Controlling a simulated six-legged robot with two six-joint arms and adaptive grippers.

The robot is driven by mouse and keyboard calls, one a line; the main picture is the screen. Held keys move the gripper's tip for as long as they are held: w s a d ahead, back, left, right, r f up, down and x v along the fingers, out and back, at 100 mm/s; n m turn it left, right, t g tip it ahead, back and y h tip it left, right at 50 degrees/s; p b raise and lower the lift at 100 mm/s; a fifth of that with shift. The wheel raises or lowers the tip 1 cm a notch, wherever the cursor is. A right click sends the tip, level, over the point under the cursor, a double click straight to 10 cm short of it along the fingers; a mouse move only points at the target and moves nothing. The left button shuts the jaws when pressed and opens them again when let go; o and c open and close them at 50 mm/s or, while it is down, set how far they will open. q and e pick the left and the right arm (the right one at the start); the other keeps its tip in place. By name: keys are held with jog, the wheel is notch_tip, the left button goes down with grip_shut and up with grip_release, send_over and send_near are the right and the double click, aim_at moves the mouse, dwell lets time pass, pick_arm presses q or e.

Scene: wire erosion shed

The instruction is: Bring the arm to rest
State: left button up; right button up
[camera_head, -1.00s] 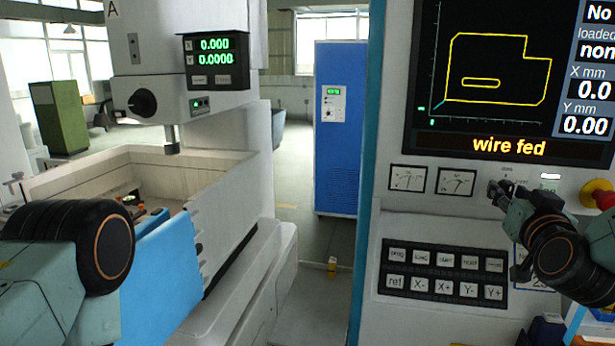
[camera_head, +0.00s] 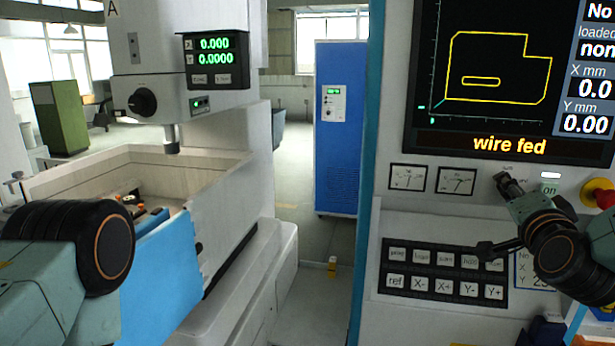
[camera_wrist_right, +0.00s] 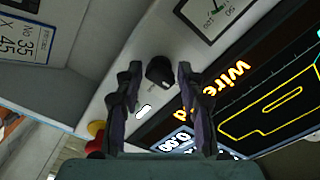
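My right gripper (camera_head: 494,216) is in front of the control console (camera_head: 440,222), right of the two meters. Its two fingers are spread apart with nothing between them in its hold. In the right wrist view the open fingers (camera_wrist_right: 160,78) stand on either side of a black knob (camera_wrist_right: 160,70) on the console face; the knob looks clear of both. My left arm (camera_head: 70,245) comes in at the lower left, in front of the machine tank, and its gripper is out of the picture.
The wire machine's tank (camera_head: 215,190) stands left. Open floor leads to a blue cabinet (camera_head: 337,130).

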jog(key=s+a+m+b, duration=0.1)
jog(key=s+m, duration=0.2)
jog(key=s, duration=0.4)
jog(key=shift+a, duration=0.35)
jog(key=shift+w, duration=0.1)
jog(key=shift+f, duration=0.1)
